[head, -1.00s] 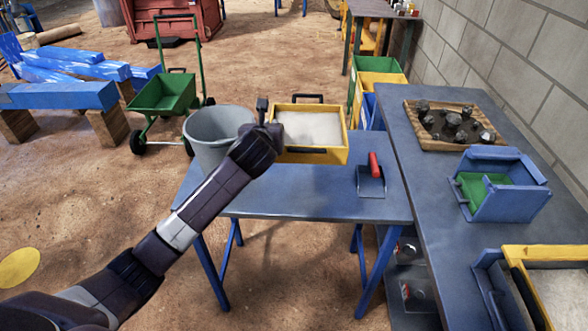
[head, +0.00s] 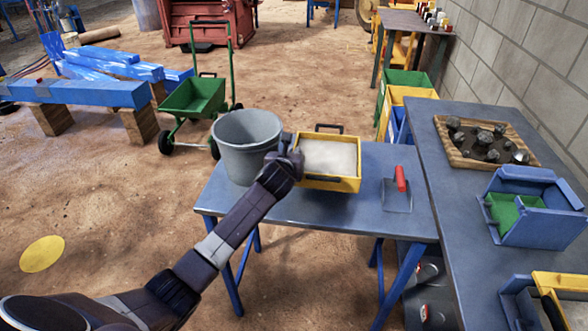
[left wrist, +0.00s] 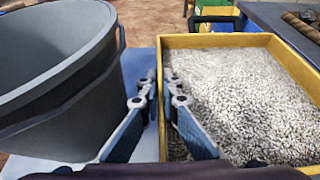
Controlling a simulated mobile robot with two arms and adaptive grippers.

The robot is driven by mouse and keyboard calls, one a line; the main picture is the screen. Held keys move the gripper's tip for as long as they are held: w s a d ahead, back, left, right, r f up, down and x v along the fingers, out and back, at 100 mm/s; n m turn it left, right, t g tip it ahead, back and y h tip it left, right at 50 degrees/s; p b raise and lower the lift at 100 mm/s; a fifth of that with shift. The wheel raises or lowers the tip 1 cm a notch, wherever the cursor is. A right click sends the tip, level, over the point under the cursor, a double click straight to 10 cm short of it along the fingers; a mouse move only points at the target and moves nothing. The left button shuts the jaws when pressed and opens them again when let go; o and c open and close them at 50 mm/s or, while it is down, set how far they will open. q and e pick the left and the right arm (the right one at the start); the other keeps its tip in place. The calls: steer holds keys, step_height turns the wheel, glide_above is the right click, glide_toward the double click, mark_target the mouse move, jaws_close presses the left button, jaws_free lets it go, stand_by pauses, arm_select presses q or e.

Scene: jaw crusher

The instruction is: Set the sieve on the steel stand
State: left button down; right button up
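The sieve (head: 331,158) is a yellow rectangular frame with dark end handles and a pale grainy surface inside. It is over the blue table, right of a grey bucket (head: 247,146); whether it rests or hangs just above is unclear. My left gripper (head: 293,158) is at its left side. In the left wrist view, the gripper's fingers (left wrist: 160,92) close on either side of the left wall of the sieve (left wrist: 245,95). A blue-topped table (head: 300,208) with blue legs may be the steel stand; I cannot tell for sure. My right gripper is not in view.
A red-handled scoop (head: 399,192) lies right of the sieve. A grey bench (head: 455,195) along the wall bears a wooden tray (head: 458,157) of rocks, a blue box (head: 532,205) and another yellow frame (head: 570,282). A green cart (head: 195,98) stands behind. Floor at left is open.

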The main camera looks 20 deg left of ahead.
arm_select(q)
steer(key=shift+w+f+b, duration=0.15)
steer(key=shift+f+b, duration=0.15)
steer(key=shift+f, duration=2.55)
steer(key=c, duration=2.5)
jaws_free()
steer(key=shift+s+f, duration=0.2)
steer(key=shift+f, duration=0.05)
steer(key=o, duration=0.3)
steer(key=shift+o, duration=0.2)
steer(key=shift+r, duration=0.1)
steer(key=shift+s+d+r, duration=0.1)
steer(key=shift+s, duration=0.1)
steer(key=p+v, duration=0.1)
steer(key=v, duration=1)
steer(key=shift+s+d, duration=0.1)
steer(key=shift+s, duration=0.15)
